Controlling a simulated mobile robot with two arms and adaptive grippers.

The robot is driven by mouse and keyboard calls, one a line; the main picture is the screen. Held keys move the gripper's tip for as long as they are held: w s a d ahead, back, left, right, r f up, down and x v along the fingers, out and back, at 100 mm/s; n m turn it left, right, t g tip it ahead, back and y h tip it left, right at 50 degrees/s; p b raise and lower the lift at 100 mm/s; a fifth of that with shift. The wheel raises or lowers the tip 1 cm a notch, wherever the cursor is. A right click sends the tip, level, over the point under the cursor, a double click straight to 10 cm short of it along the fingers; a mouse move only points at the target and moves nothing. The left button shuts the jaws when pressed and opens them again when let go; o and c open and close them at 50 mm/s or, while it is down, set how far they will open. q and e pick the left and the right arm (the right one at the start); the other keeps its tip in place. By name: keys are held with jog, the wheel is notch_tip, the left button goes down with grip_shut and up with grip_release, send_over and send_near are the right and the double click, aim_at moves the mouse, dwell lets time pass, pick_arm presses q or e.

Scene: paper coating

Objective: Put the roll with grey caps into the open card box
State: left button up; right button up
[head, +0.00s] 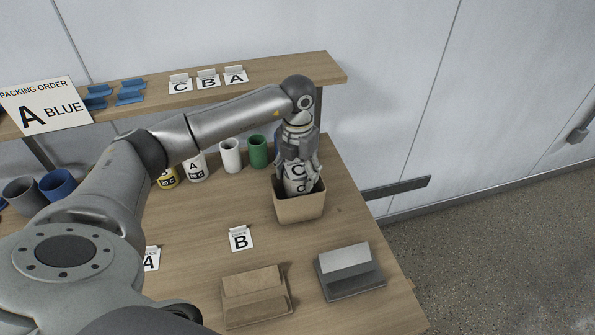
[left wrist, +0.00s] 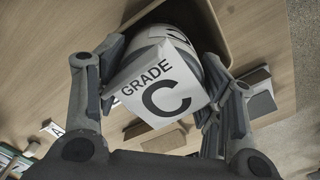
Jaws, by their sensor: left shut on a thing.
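My left gripper (head: 297,167) is shut on a white roll (head: 294,184) with "C" labels. The roll is upright and its lower part is inside the mouth of the open tan card box (head: 300,211) on the table. In the left wrist view the fingers (left wrist: 160,95) stand on both sides of the roll (left wrist: 158,32), and a "GRADE C" card (left wrist: 158,88) faces the camera. The cap colour is hard to make out. The box's walls hide the roll's lower end. My right gripper is not in view.
A "B" card (head: 240,239), a brown box (head: 256,295) and a grey box (head: 348,270) are in front. The table's right edge is near the open box.

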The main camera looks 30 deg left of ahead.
pick_arm(q)
jog(key=o, duration=1.2)
jog(key=o, duration=0.3)
jog(key=shift+r, duration=0.1)
jog(key=shift+r+p, duration=1.3)
jog(key=shift+r, duration=0.65)
jog(key=shift+r+p, duration=1.8)
jog(key=shift+r, duration=1.25)
